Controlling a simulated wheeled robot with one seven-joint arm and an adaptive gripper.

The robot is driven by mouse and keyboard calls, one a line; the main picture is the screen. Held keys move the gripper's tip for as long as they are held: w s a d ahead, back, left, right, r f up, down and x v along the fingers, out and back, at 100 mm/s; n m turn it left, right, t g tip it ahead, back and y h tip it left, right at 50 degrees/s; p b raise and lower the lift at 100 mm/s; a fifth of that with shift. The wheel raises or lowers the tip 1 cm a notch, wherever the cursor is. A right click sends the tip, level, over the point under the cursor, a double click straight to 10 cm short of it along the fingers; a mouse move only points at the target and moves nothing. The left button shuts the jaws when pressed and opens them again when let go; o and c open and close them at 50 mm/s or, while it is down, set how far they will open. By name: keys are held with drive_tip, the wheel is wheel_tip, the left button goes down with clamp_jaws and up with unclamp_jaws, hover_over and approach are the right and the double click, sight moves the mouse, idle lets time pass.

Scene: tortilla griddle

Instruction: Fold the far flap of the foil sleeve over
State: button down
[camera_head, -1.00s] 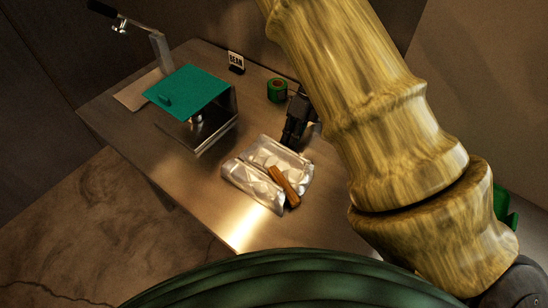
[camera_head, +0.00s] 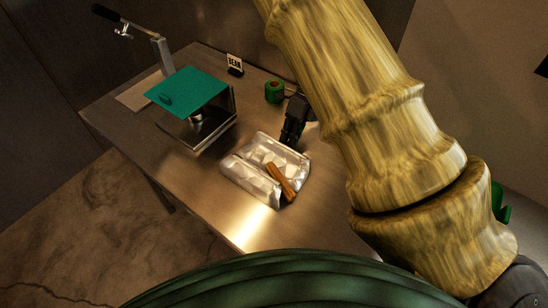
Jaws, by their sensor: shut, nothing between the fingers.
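The foil sleeve (camera_head: 252,181) lies on the metal table as a crumpled silver sheet with raised flaps. Its far flap (camera_head: 284,153) stands along the back right side. A brown, stick-like piece (camera_head: 280,182) lies across the sleeve's right part. My gripper (camera_head: 290,139) is black, points down and is shut and empty at the far edge of the sleeve. Whether its fingertips touch the foil I cannot tell. My yellow-brown arm covers the area to the right of the gripper.
A press with a teal top plate (camera_head: 188,94) stands at the back left of the metal table (camera_head: 157,151). A small sign (camera_head: 235,64) and a green roll (camera_head: 274,91) stand near the back edge. Bare table lies left and in front of the sleeve.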

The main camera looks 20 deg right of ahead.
drive_tip(key=shift+w+f, duration=0.15)
drive_tip(key=shift+w, duration=0.05)
drive_tip(key=shift+s, duration=0.25)
drive_tip(key=shift+a, duration=0.2)
drive_tip(key=shift+a, duration=0.1)
drive_tip(key=shift+s+a, duration=0.1)
drive_tip(key=shift+s, duration=0.05)
drive_tip(key=shift+r, duration=0.2)
drive_tip(key=shift+a+p, duration=0.1)
drive_tip(key=shift+p, duration=0.25)
